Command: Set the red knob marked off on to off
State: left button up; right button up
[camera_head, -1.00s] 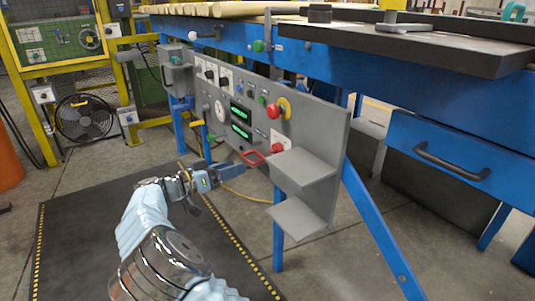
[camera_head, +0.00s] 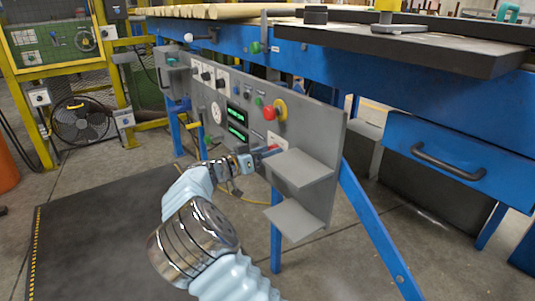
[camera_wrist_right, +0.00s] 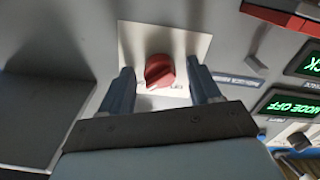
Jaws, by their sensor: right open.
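The red knob (camera_wrist_right: 158,70) sits on a white label plate (camera_wrist_right: 190,45) on the grey panel. In the right wrist view its pointer ridge is tilted, and the small plate lettering is too blurred to read. My right gripper (camera_wrist_right: 160,88) is open, with one finger on each side of the knob. Gaps show between fingers and knob, so it is not gripped. In the head view my right gripper (camera_head: 262,157) is at the panel beside the knob (camera_head: 275,148), which it partly covers. My left gripper is not in view.
A grey shelf (camera_head: 300,167) juts out right beside the knob, with another (camera_head: 294,218) below. A red handle (camera_wrist_right: 284,16) is near the knob. A red mushroom button (camera_head: 268,112) on a yellow ring and green displays (camera_head: 237,115) are higher on the panel.

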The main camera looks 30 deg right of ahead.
jog(key=c, duration=1)
jog(key=shift+c, duration=0.2)
jog(key=shift+n, duration=0.4)
jog(key=n+p, duration=1)
jog(key=n, duration=0.7)
